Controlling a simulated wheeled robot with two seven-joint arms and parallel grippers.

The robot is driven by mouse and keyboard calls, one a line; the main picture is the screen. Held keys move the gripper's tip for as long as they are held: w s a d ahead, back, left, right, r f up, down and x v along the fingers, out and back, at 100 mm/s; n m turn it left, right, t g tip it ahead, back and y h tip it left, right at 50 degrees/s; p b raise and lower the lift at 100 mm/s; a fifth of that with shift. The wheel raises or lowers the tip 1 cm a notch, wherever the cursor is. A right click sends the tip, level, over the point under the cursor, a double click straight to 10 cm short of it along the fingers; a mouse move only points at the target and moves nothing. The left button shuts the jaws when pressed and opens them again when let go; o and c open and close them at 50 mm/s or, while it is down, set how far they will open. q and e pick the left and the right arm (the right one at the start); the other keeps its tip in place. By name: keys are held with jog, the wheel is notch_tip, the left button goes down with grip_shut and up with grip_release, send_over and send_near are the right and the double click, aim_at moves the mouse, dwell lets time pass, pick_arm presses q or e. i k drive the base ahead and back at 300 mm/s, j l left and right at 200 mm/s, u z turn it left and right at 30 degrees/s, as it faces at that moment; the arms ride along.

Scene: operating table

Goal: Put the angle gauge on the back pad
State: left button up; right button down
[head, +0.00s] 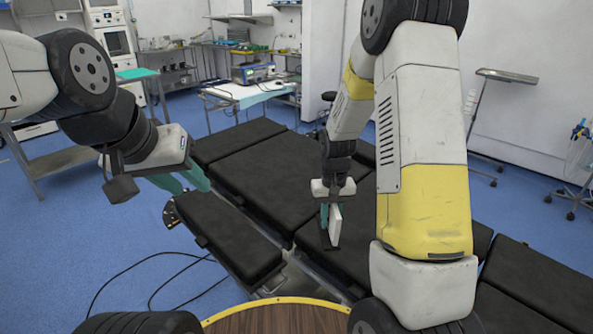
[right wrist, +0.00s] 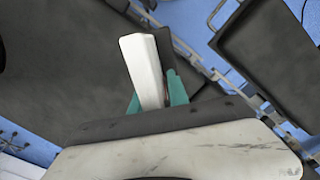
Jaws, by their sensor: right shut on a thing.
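The angle gauge (head: 335,226) looks like a pale, slim upright block with a dark lower end in the head view. My right gripper (head: 328,214) is shut on it, with teal fingers on either side. The right wrist view shows its white body (right wrist: 145,70) between the fingers (right wrist: 158,95). Under it are black pads of the operating table; the wide middle pad (head: 265,180) appears to be the back pad. I cannot tell whether the gauge touches the surface. My left gripper (head: 185,178) is open and empty, above and left of the table.
A separate narrow black pad (head: 228,235) lies along the table's left side. More black pads (head: 540,285) continue at lower right, partly behind my right arm. A white-topped trolley (head: 245,90) stands behind the table. Cables lie on the blue floor at left.

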aim_at(280, 184)
jog(key=k+j+z, duration=0.15)
jog(key=j, duration=1)
jog(key=i+j+z, duration=0.2)
jog(key=i+j, duration=0.8)
